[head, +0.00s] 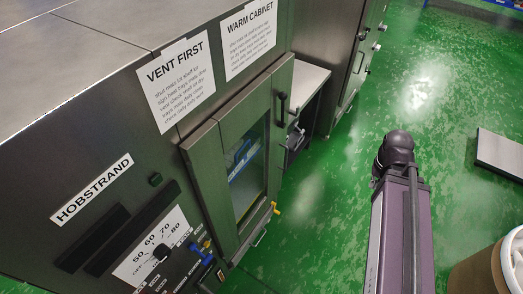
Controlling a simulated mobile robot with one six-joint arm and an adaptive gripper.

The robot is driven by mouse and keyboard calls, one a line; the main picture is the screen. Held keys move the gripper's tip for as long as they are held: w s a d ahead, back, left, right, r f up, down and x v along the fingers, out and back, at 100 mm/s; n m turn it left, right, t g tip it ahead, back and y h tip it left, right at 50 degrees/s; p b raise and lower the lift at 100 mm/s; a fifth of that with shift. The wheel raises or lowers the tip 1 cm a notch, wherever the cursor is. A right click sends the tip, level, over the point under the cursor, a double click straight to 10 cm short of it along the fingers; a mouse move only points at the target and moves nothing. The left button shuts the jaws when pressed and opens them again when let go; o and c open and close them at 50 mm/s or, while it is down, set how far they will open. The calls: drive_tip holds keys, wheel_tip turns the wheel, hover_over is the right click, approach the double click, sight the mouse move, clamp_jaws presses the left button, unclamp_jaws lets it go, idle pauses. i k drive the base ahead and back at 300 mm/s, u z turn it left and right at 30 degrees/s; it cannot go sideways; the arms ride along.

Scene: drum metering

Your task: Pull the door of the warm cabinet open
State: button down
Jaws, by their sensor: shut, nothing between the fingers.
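The warm cabinet (140,50) is a dark metal unit on the left, with a "WARM CABINET" sign (249,37) on its front. Its door (200,155) has a metal frame and a glass window (247,175), through which something blue shows. The door looks shut against the cabinet. A dark upright handle (283,105) sits near the top of its right side. Part of my arm reaches up from the bottom right, over the floor and apart from the door. My gripper cannot be made out in this view.
A control panel with a dial (160,252) and small coloured valves (203,247) is left of the door. A yellow fitting (275,208) is by the door's lower right. A low bench (308,80) stands beyond. Green floor is open right of the cabinet; a drum (485,272) stands bottom right.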

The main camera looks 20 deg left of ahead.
sight(203, 153)
drive_tip(key=u, duration=0.75)
drive_tip(key=k, duration=0.6)
drive_tip(key=u, duration=0.45)
drive_tip(key=i, duration=0.35)
